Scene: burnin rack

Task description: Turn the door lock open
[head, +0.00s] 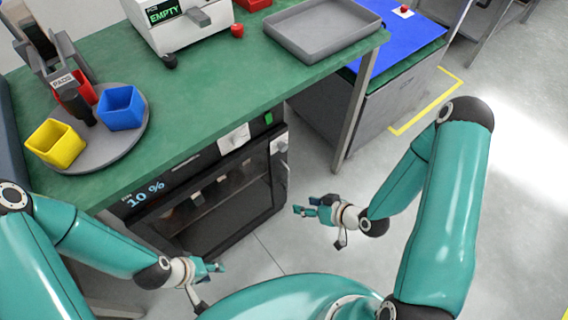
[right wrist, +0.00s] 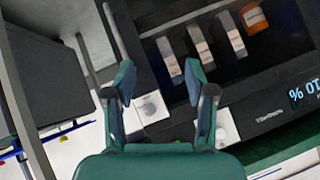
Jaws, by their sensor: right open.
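The dark cabinet (head: 125,208) with a glass-fronted door (head: 215,200) stands under the green bench. Its display reads 10 %. The door lock, a white plate with a round knob (head: 280,144), is at the door's upper right; it also shows in the right wrist view (right wrist: 150,106). My right gripper (head: 303,210) is open and empty, right of the door and apart from it. In the right wrist view the lock appears between and beyond its fingers (right wrist: 160,82). My left gripper (head: 217,267) is low in front of the cabinet; its fingers are too small to judge.
A second white plate (head: 234,138) is on the cabinet's top panel. A door handle bar (right wrist: 116,35) runs beside the lock. The green bench (head: 230,85) overhangs the cabinet, and its leg (head: 352,115) stands to the right. The floor (head: 320,260) before the cabinet is clear.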

